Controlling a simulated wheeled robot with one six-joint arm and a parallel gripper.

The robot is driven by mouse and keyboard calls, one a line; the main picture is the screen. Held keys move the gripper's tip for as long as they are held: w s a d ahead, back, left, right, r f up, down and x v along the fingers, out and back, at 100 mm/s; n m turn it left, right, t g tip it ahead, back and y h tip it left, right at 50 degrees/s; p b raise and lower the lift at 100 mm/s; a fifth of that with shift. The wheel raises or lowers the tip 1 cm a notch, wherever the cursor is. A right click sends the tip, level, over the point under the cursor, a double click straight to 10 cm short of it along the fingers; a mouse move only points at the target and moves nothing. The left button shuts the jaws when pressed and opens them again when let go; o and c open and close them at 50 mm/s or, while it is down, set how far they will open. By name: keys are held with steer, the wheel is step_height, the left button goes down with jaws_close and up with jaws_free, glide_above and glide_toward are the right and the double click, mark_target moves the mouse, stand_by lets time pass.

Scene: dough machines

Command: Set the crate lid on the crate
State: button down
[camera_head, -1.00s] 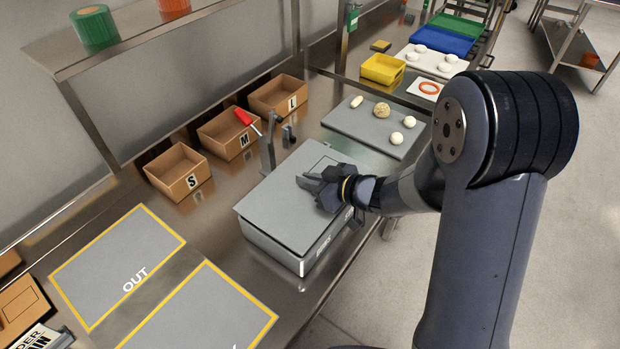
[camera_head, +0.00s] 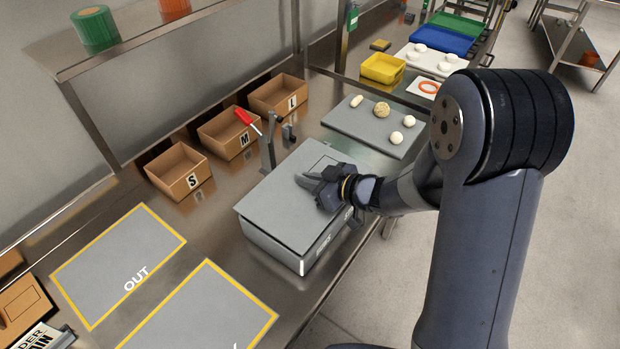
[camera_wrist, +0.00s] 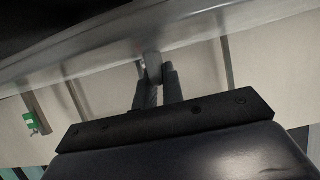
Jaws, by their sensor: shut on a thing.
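The grey crate (camera_head: 284,249) sits on the steel counter near its front edge. The flat grey crate lid (camera_head: 275,208) lies over the top of the crate, roughly lined up with it; from here I cannot tell whether it is fully seated. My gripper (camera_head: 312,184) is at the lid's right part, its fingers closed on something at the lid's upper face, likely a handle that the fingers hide. In the wrist view my gripper (camera_wrist: 156,85) is shut on a small rounded grey piece (camera_wrist: 153,68).
Cardboard boxes marked S (camera_head: 178,171), M (camera_head: 228,132) and L (camera_head: 278,96) stand behind the crate. A red-handled toggle clamp (camera_head: 268,148) rises close to the crate's back edge. A grey board with dough pieces (camera_head: 352,125) lies to the right. Yellow-edged mats (camera_head: 110,262) lie left.

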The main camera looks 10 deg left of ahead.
steer(key=shift+f+b, duration=1.2)
steer(key=shift+f, duration=0.3)
stand_by(0.6)
steer(key=c, duration=1.5)
jaws_free()
steer(key=shift+o, duration=0.2)
steer(key=shift+d, duration=0.1)
steer(key=v, duration=1)
steer(key=shift+s+d, duration=0.25)
steer(key=shift+d, duration=0.05)
steer(key=shift+a+r, duration=0.1)
steer(key=x, duration=1)
steer(key=shift+w+a, duration=0.2)
steer(key=shift+a, duration=0.1)
steer(key=shift+r+p, duration=0.3)
steer(key=shift+p, duration=0.05)
steer(key=shift+f, duration=0.15)
